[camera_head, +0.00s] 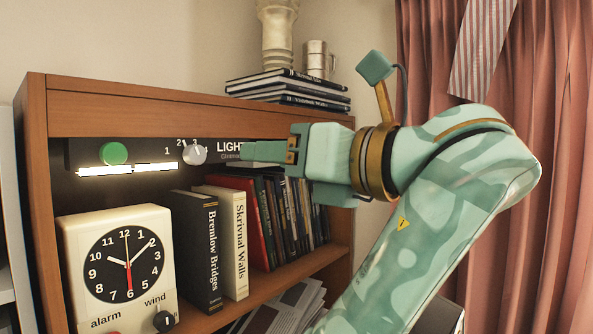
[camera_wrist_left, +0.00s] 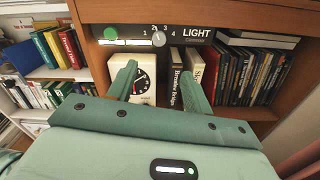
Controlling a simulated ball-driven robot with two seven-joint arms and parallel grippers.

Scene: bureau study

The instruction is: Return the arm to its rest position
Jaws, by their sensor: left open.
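My left gripper (camera_head: 246,151) reaches in from the right in the head view. Its fingers point left toward the LIGHT panel, with a visible gap in the picture between the fingertips and the grey dial (camera_head: 194,152). In the left wrist view the two fingers (camera_wrist_left: 158,78) stand wide apart with nothing between them. My mint-green patterned arm (camera_head: 430,230) rises from the lower right, bends at the right and comes back to the shelf. The panel's lamp strip (camera_head: 128,169) glows white beneath a green button (camera_head: 114,153). My right gripper is not in view.
A wooden bookcase (camera_head: 180,113) holds a white alarm clock (camera_head: 76,235), two large volumes (camera_head: 221,240) and a row of books. Stacked books (camera_head: 290,88), a metal mug (camera_head: 318,60) and a pale vase (camera_head: 276,35) stand on top. A pink curtain (camera_head: 425,60) hangs behind my arm.

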